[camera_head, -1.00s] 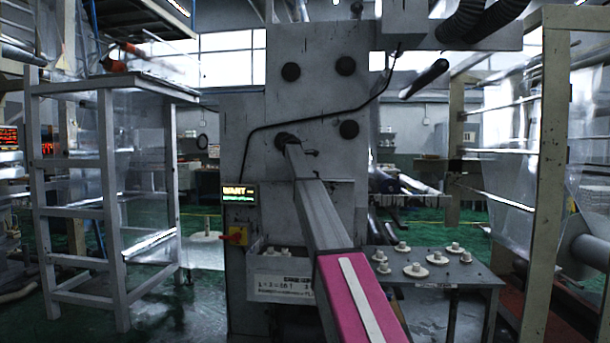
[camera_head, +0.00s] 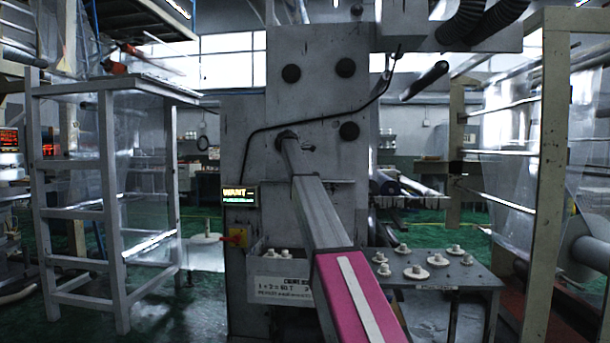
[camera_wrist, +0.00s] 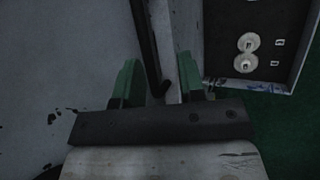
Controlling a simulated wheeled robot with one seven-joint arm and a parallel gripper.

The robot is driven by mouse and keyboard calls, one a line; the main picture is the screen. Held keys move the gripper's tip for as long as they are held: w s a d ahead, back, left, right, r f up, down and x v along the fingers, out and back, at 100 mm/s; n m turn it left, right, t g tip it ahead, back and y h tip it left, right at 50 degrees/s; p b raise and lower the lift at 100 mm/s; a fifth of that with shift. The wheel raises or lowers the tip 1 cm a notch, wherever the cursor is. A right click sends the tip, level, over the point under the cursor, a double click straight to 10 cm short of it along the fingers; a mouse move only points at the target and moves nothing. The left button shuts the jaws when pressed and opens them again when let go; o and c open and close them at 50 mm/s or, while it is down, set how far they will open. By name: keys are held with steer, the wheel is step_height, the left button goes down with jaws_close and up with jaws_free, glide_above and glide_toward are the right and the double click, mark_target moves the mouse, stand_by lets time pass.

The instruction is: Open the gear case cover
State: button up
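The gear case cover (camera_head: 318,105) is a tall grey upright panel with round black knobs near its corners. In the head view, my arm reaches to its lower-left knob (camera_head: 284,134), which is partly hidden by the arm. A black cable (camera_head: 330,118) runs across the panel. My gripper (camera_wrist: 158,60) shows in the wrist view as two green fingers standing apart, with a thin dark rod between them. A pale grey surface lies to the left of the fingers. I cannot tell whether either finger touches the cover or knob.
A grey bin (camera_head: 275,254) stands below the panel, left of my arm. A table (camera_head: 470,283) with several white gear-like parts stands to the right. A white metal frame (camera_head: 108,200) is at left and a beige post (camera_head: 548,150) at right. Green floor shows between.

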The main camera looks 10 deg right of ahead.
steer(key=v, duration=0.7)
